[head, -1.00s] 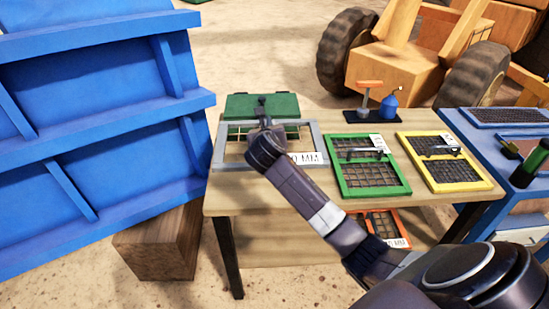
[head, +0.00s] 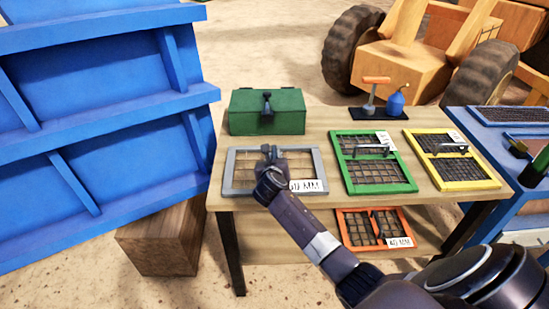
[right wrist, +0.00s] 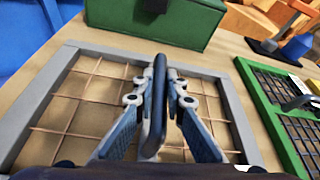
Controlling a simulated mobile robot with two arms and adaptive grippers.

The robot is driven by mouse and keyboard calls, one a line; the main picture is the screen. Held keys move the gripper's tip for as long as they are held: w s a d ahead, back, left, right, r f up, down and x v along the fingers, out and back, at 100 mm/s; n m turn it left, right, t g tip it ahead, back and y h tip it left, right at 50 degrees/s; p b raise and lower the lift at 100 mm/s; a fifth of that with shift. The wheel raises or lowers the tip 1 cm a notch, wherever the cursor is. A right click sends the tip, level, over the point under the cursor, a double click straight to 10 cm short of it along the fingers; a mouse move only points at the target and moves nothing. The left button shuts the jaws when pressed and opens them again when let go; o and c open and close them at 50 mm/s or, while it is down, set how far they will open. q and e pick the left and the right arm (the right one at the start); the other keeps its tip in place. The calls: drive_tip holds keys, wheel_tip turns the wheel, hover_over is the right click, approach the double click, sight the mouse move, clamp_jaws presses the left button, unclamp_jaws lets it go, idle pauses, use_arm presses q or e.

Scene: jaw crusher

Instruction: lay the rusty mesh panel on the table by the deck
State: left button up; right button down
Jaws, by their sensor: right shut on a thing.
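The mesh panel with rusty-brown wires has a grey frame (head: 320,167) and a white size label. It lies flat at the left end of the wooden table (head: 334,191), seemingly resting on the top. My right gripper (head: 269,155) is over its middle, fingers pointing down. In the right wrist view, my right gripper (right wrist: 160,95) is shut on the panel's upright handle (right wrist: 157,118), and the rusty wires (right wrist: 80,88) show on both sides. The blue deck (head: 480,135) stands at the table's right, partly out of frame. My left gripper is not in view.
A green box (head: 285,118) stands behind the panel. Green-framed (head: 340,165) and yellow-framed (head: 424,160) panels lie to its right. An orange-framed panel (head: 345,232) is on the lower shelf. A black tray (head: 378,115) holds tools. A blue ribbed wall (head: 90,130) rises at left.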

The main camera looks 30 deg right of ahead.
drive_tip(key=c, duration=2.4)
unclamp_jaws()
drive_tip(key=o, duration=0.4)
drive_tip(key=shift+s+r, duration=0.1)
drive_tip(key=shift+a, duration=0.1)
drive_tip(key=p+v, duration=0.1)
drive_tip(key=v, duration=1.1)
